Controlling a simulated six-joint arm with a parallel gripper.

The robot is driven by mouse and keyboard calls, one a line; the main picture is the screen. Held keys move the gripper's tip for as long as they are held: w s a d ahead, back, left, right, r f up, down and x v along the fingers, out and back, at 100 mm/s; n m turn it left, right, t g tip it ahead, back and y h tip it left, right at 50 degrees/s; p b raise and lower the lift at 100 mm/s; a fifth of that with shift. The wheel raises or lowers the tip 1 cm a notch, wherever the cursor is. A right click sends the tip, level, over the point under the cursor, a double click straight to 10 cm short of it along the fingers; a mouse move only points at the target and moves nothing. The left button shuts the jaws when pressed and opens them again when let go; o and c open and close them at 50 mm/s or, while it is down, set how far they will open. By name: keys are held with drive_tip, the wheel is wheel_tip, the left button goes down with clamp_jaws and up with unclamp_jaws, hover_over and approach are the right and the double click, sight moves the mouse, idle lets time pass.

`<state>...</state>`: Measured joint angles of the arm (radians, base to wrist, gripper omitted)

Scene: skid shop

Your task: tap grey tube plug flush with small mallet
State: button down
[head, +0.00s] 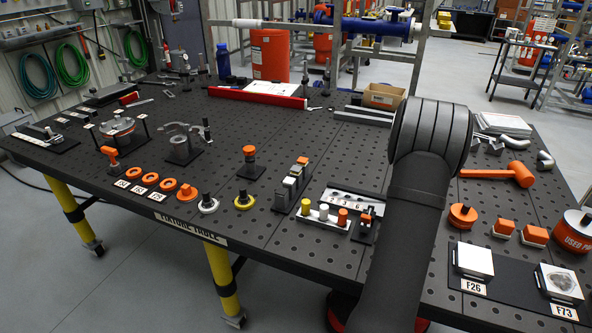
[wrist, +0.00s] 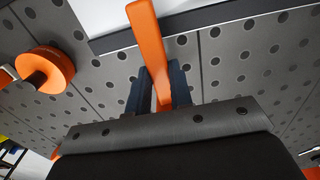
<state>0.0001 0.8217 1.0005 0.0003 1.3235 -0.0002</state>
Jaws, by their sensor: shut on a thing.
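The orange mallet (head: 512,174) shows right of my dark arm in the head view, its head to the right and its handle running left toward the arm. In the wrist view, my gripper (wrist: 162,88) is shut on an orange bar, the mallet handle (wrist: 144,32), between its two dark fingers. My gripper is hidden behind the arm in the head view. I cannot pick out a grey tube plug for certain.
The perforated black table (head: 330,130) is crowded. Orange-topped pieces (head: 462,215) and two labelled blocks (head: 473,262) stand at the right. A red bar (head: 258,97) lies at the back. An orange disc (wrist: 45,72) is left of the gripper in the wrist view. The table's middle has free room.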

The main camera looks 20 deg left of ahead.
drive_tip(key=s+a+r+n, duration=0.2)
drive_tip(key=s+a+r, duration=0.1)
drive_tip(key=a, duration=0.7)
drive_tip(key=s+a+r+n, duration=0.2)
drive_tip(key=s+a+r, duration=0.1)
drive_tip(key=a, duration=0.7)
drive_tip(key=s+a+r+n, duration=0.2)
drive_tip(key=s+a, duration=0.3)
drive_tip(key=a, duration=0.4)
drive_tip(key=shift+s+a+r, duration=0.3)
drive_tip(key=shift+a+r, duration=0.1)
drive_tip(key=shift+r, duration=0.2)
drive_tip(key=shift+f, duration=0.4)
drive_tip(key=shift+f, duration=1.75)
drive_tip(key=shift+r, duration=0.1)
drive_tip(key=shift+r, duration=1.45)
drive_tip(key=shift+f, duration=0.1)
